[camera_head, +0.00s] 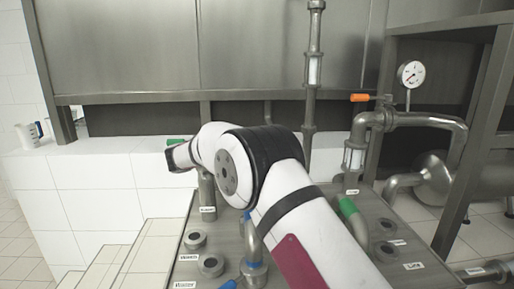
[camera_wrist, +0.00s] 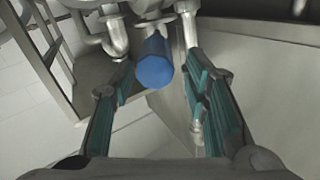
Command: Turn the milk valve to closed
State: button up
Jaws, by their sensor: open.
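In the wrist view, my gripper (camera_wrist: 158,70) is open, with teal-padded fingers spread to either side. A blue round-ended handle (camera_wrist: 155,68) lies between and beyond the fingertips, beside metal pipes. I cannot tell whether either finger touches it. In the head view, my white arm crosses the middle and hides part of the bench, and my gripper's fingers cannot be made out. Coloured valve handles show there: orange (camera_head: 360,98) at the upper right, green (camera_head: 348,207) right of my arm, and blue (camera_head: 228,284) at the bottom. No readable label tells me which valve is for milk.
A metal bench (camera_head: 225,228) carries several round fittings with small labels. A vertical pipe (camera_head: 311,85), a pressure gauge (camera_head: 411,74) and curved pipes stand behind and to the right.

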notch_tip(320, 180, up, 8)
jog(key=shift+c, duration=0.4)
